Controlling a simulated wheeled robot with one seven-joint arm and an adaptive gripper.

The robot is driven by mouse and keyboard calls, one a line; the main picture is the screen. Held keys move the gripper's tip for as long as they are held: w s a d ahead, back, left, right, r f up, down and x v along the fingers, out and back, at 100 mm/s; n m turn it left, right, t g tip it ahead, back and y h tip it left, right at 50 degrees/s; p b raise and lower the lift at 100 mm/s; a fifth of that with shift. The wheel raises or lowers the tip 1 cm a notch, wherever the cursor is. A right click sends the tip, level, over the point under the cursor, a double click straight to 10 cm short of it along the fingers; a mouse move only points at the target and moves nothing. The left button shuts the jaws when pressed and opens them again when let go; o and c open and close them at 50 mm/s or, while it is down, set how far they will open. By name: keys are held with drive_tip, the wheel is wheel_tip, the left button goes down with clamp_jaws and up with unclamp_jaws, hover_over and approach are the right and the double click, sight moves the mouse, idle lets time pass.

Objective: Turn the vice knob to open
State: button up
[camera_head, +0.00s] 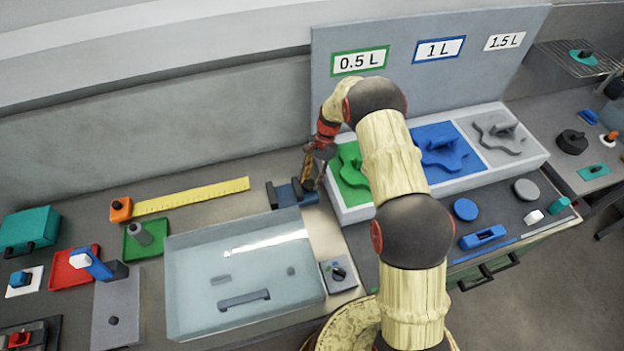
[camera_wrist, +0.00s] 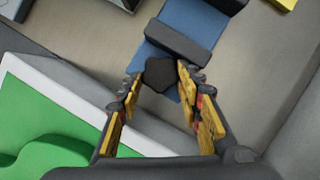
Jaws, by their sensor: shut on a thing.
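The vice (camera_head: 284,195) is a small blue block with dark grey jaws, on the bench left of the green bin. In the wrist view, its blue body (camera_wrist: 190,22) and a dark jaw bar (camera_wrist: 178,43) lie ahead of my gripper. The vice knob (camera_wrist: 160,74) is dark and many-sided. My gripper (camera_wrist: 158,82) is shut on the knob, with one yellow-padded finger at each side of it. In the head view, my gripper (camera_head: 309,178) is at the right end of the vice, and the knob is hidden there.
A white tray (camera_head: 357,215) with green, blue and grey sections stands just right of the vice; its edge is near my gripper. A clear-lidded case (camera_head: 190,300) lies in front. A yellow ruler (camera_head: 195,196) lies to the left. A grey labelled panel (camera_head: 400,90) rises behind.

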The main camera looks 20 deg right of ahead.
drive_tip(key=shift+s+a+f, duration=0.1)
drive_tip(key=shift+s+a, duration=0.2)
drive_tip(key=o, duration=0.9)
drive_tip(key=shift+a, duration=0.15)
drive_tip(key=shift+w, duration=0.1)
drive_tip(key=shift+w+d+r, duration=0.1)
drive_tip(key=shift+d+r, duration=0.1)
drive_tip(key=shift+r, duration=0.05)
drive_tip(key=v, duration=1.1)
drive_tip(key=shift+d+r, duration=0.15)
drive_tip(key=shift+r, duration=0.1)
drive_tip(key=shift+w, duration=0.1)
